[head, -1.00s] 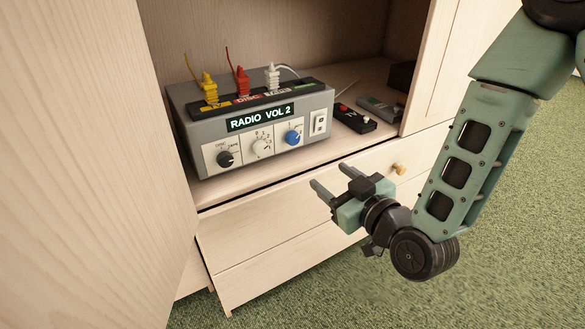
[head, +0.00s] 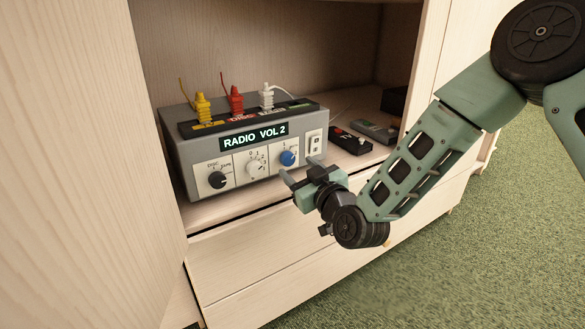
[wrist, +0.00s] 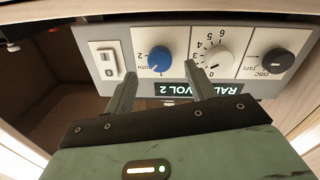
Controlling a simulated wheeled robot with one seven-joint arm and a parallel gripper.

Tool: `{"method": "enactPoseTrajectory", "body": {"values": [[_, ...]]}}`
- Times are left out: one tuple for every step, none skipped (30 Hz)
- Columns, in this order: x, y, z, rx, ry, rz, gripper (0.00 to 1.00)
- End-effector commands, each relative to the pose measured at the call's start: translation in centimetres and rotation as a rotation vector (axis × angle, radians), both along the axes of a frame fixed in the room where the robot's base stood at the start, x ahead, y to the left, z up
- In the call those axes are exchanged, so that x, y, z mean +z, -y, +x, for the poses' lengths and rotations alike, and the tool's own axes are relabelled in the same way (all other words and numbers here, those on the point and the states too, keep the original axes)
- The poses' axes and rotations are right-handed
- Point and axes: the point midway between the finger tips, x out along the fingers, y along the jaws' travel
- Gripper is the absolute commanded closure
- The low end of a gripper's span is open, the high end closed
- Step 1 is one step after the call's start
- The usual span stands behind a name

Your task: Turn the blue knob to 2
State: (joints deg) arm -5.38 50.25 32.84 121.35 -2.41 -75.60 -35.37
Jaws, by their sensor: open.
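The blue knob (head: 288,158) is the right one of three knobs on the front of a grey box (head: 185,165). In the wrist view the blue knob (wrist: 159,59) has a small "1" printed near it; its exact setting is too small to tell. The box's display (head: 254,137) reads "RADIO VOL 2". My gripper (head: 302,172) is open and empty, just in front of the box near the blue knob. In the wrist view my gripper's fingers (wrist: 160,78) are spread to either side of the blue knob's lower edge, apparently short of it.
A white knob (head: 255,167) and a black knob (head: 217,180) sit left of the blue one, a white switch (head: 315,143) right of it. Yellow, red and white plugs stand on top. A cabinet door (head: 75,170) stands at left.

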Motion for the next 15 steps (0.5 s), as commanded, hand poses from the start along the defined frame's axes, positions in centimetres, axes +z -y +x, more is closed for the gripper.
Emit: {"method": "enactPoseTrajectory", "body": {"values": [[-0.2, -0.4, 0.8, -0.001, 0.001, 0.002, 0.45], [-0.1, -0.6, 1.2, -0.002, 0.002, 0.002, 0.45], [-0.2, -1.0, 1.6, 0.0, 0.0, 0.001, 0.45], [-0.1, -1.1, 1.9, -0.001, 0.001, 0.002, 0.45], [-0.1, -1.3, 2.2, 0.0, 0.002, 0.001, 0.45], [-0.1, -1.5, 2.5, 0.0, 0.001, 0.0, 0.45], [0.0, -1.6, 2.7, 0.0, 0.002, 0.001, 0.45], [0.0, -1.7, 2.9, 0.0, 0.002, 0.001, 0.45], [0.0, -1.8, 3.0, 0.001, 0.001, 0.0, 0.45], [0.0, -1.9, 3.1, 0.001, 0.0, 0.0, 0.45], [0.0, -1.9, 3.2, 0.001, 0.0, 0.0, 0.45], [0.0, -1.9, 3.2, 0.001, 0.0, 0.0, 0.45], [0.0, -2.0, 3.2, 0.001, 0.0, 0.0, 0.45], [0.0, -2.0, 3.3, 0.001, 0.0, 0.0, 0.45], [0.0, -2.0, 3.3, 0.001, 0.0, 0.0, 0.45]]}}
